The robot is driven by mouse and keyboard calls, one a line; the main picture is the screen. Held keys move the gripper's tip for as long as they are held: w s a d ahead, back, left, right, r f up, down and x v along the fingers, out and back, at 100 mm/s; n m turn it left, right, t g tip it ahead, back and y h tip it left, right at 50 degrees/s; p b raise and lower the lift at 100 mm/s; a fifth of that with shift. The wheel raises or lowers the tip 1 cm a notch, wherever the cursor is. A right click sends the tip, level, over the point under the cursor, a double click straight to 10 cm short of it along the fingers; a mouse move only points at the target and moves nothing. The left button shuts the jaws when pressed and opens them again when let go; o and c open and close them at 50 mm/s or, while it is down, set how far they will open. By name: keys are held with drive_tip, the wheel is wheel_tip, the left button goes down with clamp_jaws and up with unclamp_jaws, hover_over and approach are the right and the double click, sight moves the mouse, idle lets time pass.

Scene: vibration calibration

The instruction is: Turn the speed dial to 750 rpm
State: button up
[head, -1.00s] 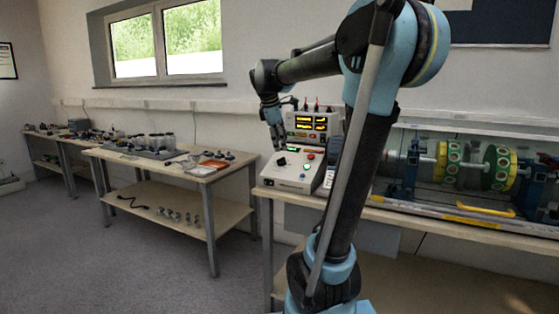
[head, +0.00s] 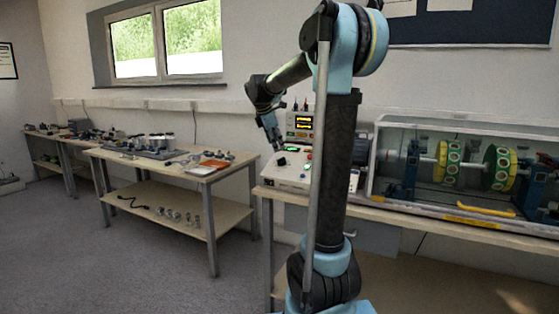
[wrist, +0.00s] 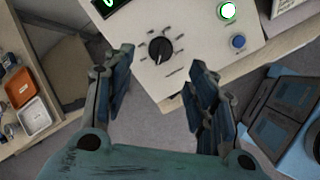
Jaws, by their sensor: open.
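The speed dial (wrist: 160,50) is a round black knob with a pointer, ringed by dark scale marks, on the sloping white front of a control box (wrist: 185,25). In the head view the dial (head: 282,161) shows as a small black spot on the control box (head: 290,178). My gripper (wrist: 160,88) is open and empty in the wrist view, its two fingers apart. The dial lies beyond the fingertips, between them in the picture and not touched. In the head view my gripper (head: 275,142) is above the box, close to the dial. The scale numbers are too small to read.
A lit green button (wrist: 227,11) and a blue button (wrist: 238,42) sit right of the dial. A display unit (head: 302,123) stands behind the box. A glass-covered rotor rig (head: 460,165) stands to the right. A side table (head: 170,165) is to the left.

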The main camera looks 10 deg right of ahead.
sight(281, 159)
drive_tip(key=x, duration=0.9)
drive_tip(key=c, duration=1)
